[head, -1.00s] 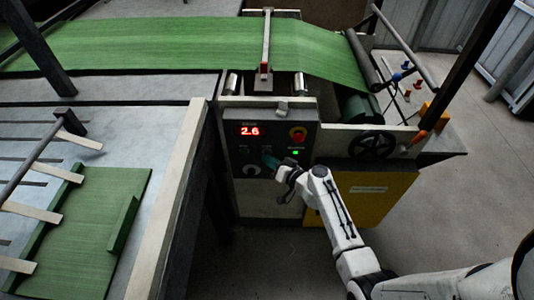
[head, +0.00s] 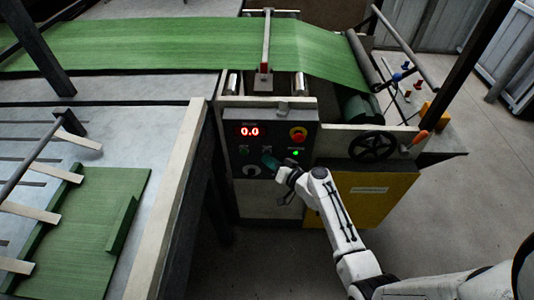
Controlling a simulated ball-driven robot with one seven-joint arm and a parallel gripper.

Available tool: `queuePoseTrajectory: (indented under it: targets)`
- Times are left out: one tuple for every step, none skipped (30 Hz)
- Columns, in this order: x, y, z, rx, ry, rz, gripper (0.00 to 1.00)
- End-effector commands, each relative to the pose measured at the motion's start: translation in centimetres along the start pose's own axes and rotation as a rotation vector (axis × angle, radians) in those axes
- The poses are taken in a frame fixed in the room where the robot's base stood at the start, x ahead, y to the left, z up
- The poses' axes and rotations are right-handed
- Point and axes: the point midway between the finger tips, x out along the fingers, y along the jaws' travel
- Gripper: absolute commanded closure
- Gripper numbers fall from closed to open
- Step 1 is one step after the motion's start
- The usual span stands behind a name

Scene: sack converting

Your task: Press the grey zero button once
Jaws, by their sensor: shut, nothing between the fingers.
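The dark control panel (head: 233,155) is on the front of the machine in the head view. Its red display (head: 250,131) reads 0.0. A small grey button (head: 266,149) shows under the display, right of a green one (head: 244,151). I cannot tell whether the tip touches the panel.
A pale knob (head: 252,170) is below left. A black handwheel (head: 373,146) and yellow cabinet (head: 385,193) stand further right. Green web (head: 180,42) runs behind.

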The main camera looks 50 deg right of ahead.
Motion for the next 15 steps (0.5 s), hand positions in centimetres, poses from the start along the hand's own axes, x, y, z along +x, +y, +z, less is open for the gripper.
queuePoseTrajectory:
  targets:
    - [-0.22, -0.15, 0.22, 0.0, -0.001, 0.0, 1.0]
    - [-0.33, -0.24, 0.28, 0.0, -0.001, -0.001, 1.0]
    - [-0.47, -0.34, 0.36, 0.0, -0.001, -0.001, 1.0]
    - [-0.56, -0.39, 0.42, 0.001, -0.001, 0.0, 1.0]
    - [-0.63, -0.42, 0.48, 0.001, -0.001, 0.0, 1.0]
    - [-0.69, -0.45, 0.51, 0.001, -0.001, 0.0, 1.0]
    - [-0.7, -0.46, 0.51, 0.001, -0.001, 0.0, 1.0]
    - [-0.7, -0.46, 0.5, 0.001, -0.001, 0.0, 1.0]
    - [-0.69, -0.46, 0.5, 0.001, -0.001, 0.0, 1.0]
    - [-0.69, -0.46, 0.49, 0.001, -0.001, 0.0, 1.0]
    - [-0.69, -0.46, 0.49, 0.001, -0.001, 0.0, 1.0]
    - [-0.68, -0.46, 0.49, 0.001, -0.001, 0.0, 1.0]
    - [-0.68, -0.46, 0.5, 0.001, -0.001, 0.0, 1.0]
    - [-0.69, -0.47, 0.5, 0.001, -0.001, 0.0, 1.0]
    - [-0.74, -0.5, 0.55, 0.001, -0.001, 0.0, 1.0]
